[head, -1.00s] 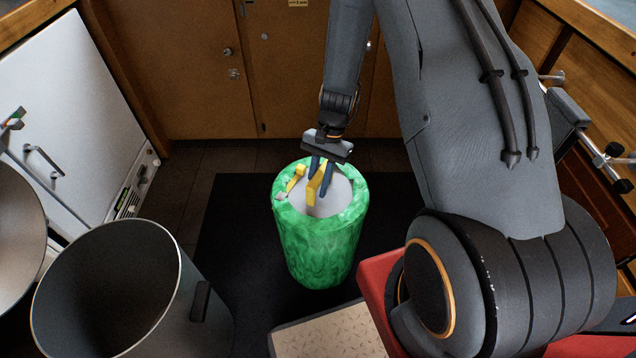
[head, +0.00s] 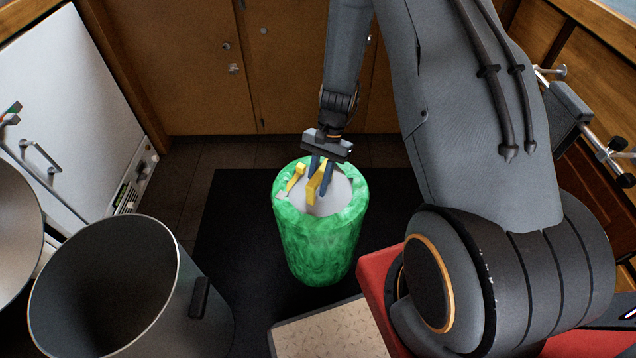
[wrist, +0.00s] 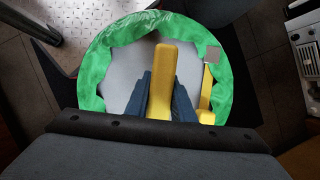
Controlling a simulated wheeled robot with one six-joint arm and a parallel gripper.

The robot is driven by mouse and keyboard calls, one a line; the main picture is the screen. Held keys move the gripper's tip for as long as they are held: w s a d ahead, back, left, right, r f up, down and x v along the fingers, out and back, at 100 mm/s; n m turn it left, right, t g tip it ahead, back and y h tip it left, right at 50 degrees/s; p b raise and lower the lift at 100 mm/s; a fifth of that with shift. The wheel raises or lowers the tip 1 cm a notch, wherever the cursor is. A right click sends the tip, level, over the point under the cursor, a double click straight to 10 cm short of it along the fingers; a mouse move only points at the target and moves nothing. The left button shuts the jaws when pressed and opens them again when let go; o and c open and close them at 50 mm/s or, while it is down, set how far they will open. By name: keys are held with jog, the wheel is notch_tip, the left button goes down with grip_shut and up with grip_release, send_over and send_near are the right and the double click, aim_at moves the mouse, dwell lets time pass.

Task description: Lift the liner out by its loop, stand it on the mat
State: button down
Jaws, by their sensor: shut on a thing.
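The liner (head: 318,240) is a tall green marbled cylinder with a crumpled rim and a pale grey inside. It hangs or stands upright over the black mat (head: 232,215); I cannot tell whether its base touches. Its yellow loop (head: 314,188) shows at the opening. My gripper (head: 320,176) points down into the opening, shut on the loop. In the wrist view the loop (wrist: 160,85) lies between my dark fingers (wrist: 160,100), inside the green rim (wrist: 98,65). A second yellow piece (wrist: 206,95) lies beside the right finger. The liner's lower inside is hidden.
A large open metal bin (head: 110,300) with a dark handle stands at the lower left, and another metal vessel (head: 15,225) is cut off at the left edge. A white appliance (head: 65,100) is at the left. Wooden cupboards (head: 200,70) close off the back. Dark mat shows around the liner.

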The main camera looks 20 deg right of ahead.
aim_at(321, 170)
jog(key=shift+f, duration=0.25)
dwell(0.5)
jog(key=c, duration=1.5)
grip_release()
jog(key=shift+c, duration=0.2)
jog(key=shift+o, duration=0.5)
jog(key=shift+f, duration=0.1)
jog(key=shift+v, duration=3.95)
